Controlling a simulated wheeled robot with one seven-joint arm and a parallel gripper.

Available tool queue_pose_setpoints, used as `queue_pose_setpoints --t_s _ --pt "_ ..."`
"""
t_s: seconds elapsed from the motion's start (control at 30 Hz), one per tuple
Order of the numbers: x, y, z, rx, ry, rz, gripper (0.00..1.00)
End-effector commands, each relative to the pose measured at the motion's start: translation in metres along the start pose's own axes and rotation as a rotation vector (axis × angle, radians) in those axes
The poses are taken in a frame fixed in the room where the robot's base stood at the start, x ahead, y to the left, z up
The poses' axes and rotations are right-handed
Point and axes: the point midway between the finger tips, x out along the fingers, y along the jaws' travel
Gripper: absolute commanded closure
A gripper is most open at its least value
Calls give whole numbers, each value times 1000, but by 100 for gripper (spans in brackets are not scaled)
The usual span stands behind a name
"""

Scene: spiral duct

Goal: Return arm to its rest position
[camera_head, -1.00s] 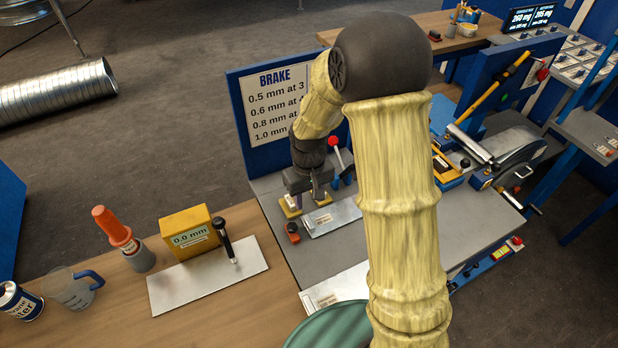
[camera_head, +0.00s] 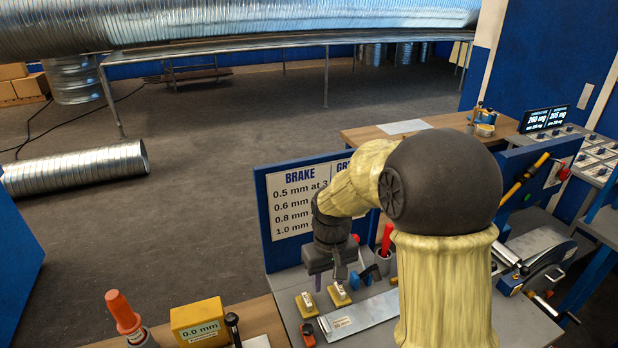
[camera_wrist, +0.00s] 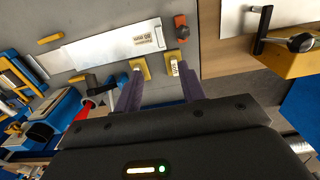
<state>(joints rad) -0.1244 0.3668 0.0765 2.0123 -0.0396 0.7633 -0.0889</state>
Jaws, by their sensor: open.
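My gripper (camera_head: 330,284) hangs pointing down from my yellow-sleeved arm, above the grey bench top beside the brake sign. In the wrist view my gripper (camera_wrist: 160,88) shows two purple-grey fingers spread apart with nothing between them. Below the fingertips are two small yellow blocks with pale tops, a left one (camera_head: 306,304) and a right one (camera_head: 340,294). They also show in the wrist view, one (camera_wrist: 140,68) near each fingertip. I cannot tell the exact height of the fingers over them. Part of the bench is hidden behind my arm.
A labelled metal sheet (camera_head: 360,316) lies on the bench by an orange-red item (camera_head: 308,334). The blue sign board (camera_head: 285,205) stands behind. A cup with a red-handled tool (camera_head: 385,250) is close by. A yellow gauge box (camera_head: 198,322) and orange-topped tool (camera_head: 123,312) stand left.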

Motion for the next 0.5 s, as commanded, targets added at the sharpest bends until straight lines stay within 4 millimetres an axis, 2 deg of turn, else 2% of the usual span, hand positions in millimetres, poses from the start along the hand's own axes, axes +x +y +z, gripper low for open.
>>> queue_pose_setpoints --t_s 0.17,0.27,0.5 --pt "-3 8 18 40 30 6 60" --pt "-6 17 43 96 70 13 60" --pt "-6 33 117 259 190 31 60"
